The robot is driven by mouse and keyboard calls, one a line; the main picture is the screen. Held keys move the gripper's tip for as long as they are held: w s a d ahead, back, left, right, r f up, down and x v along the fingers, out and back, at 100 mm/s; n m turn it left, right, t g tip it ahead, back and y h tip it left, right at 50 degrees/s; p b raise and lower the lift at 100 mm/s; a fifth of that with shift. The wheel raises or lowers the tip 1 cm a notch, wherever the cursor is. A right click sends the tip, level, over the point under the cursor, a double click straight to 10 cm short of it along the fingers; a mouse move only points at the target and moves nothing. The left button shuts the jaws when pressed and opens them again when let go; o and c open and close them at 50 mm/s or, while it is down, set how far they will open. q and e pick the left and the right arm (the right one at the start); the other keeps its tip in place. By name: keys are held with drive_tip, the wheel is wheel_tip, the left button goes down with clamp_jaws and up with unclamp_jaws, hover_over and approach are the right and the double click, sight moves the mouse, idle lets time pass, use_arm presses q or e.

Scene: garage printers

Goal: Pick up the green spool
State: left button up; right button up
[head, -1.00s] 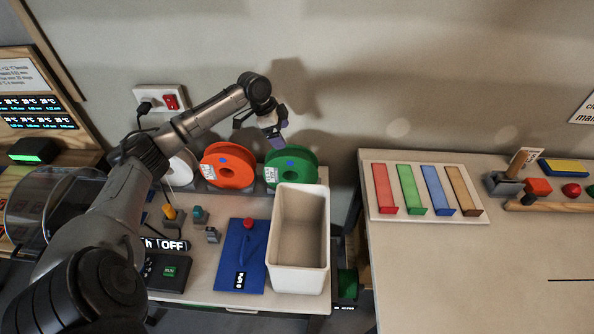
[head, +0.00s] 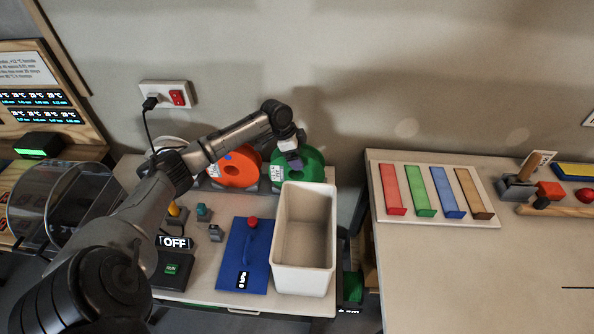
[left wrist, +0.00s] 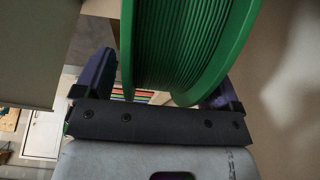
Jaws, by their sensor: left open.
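The green spool (head: 312,165) stands upright at the back of the left table, behind the beige bin. My left gripper (head: 292,158) is at the spool's upper left part and hides some of it. In the left wrist view the spool (left wrist: 185,45) fills the upper middle, and its lower rim lies between the two fingers of my left gripper (left wrist: 160,85). The jaws are open, one finger on each side of the spool. I cannot tell whether either finger touches it. My right gripper is in neither view.
An orange spool (head: 236,176) stands just left of the green one. The beige bin (head: 304,276) is in front. A blue board with a handle (head: 238,270) lies beside the bin. The wall (head: 340,80) is close behind the spools. The right table (head: 470,270) has free room in front.

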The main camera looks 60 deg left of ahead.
use_arm(q)
drive_tip(key=shift+w+f, duration=0.15)
drive_tip(key=shift+f, duration=0.2)
drive_tip(key=shift+c, duration=0.3)
clamp_jaws()
drive_tip(key=shift+r, duration=0.1)
